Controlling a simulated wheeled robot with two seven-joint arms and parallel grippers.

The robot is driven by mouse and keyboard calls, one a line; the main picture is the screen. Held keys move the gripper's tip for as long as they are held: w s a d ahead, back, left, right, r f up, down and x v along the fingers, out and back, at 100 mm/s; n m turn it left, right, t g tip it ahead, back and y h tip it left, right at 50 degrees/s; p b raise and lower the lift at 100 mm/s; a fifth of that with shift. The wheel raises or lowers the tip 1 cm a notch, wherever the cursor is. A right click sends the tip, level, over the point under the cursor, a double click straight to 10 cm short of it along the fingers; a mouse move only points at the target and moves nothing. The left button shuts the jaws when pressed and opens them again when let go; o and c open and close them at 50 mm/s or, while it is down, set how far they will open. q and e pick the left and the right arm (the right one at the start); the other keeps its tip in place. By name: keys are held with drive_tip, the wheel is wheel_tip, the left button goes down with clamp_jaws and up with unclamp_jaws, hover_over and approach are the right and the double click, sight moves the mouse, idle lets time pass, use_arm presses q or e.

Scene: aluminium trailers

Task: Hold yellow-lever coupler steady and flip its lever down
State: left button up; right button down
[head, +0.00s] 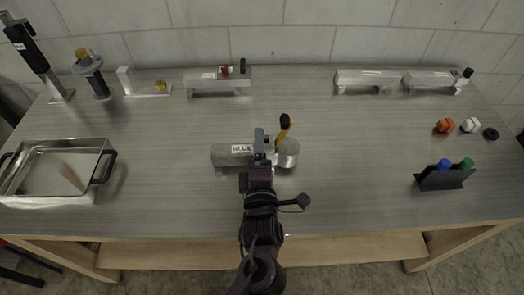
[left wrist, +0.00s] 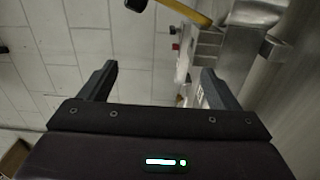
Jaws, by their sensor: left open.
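The coupler labelled BLUE (head: 232,154) lies on the grey bench near its middle, its rounded end to the right. Its yellow lever (head: 284,130) stands raised at that end, with a black tip. In the left wrist view the yellow lever (left wrist: 183,12) shows at the top, and part of the metal coupler (left wrist: 255,14) at upper right. My left gripper (head: 260,136) reaches over the coupler's middle, left of the lever. It is open, and its empty jaws (left wrist: 157,78) show in the left wrist view. I cannot tell whether a finger touches the coupler. My right gripper is not in view.
A metal tray (head: 62,195) sits at left. A coupler with a red part (head: 205,79) and two others (head: 362,79) (head: 428,80) stand at the back. A dark holder (head: 430,182) and small orange, white and black parts are at right. Bench around the BLUE coupler is clear.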

use_arm(q)
drive_tip(key=f, duration=0.7)
drive_tip(key=shift+s+d+f, duration=0.1)
drive_tip(key=shift+d+f, duration=0.05)
drive_tip(key=shift+d, duration=0.15)
drive_tip(key=w, duration=0.7)
drive_tip(key=shift+w+f, duration=0.3)
drive_tip(key=shift+c, duration=0.3)
drive_tip(key=c, duration=1.3)
drive_tip(key=shift+o, duration=0.2)
drive_tip(key=shift+f, duration=0.1)
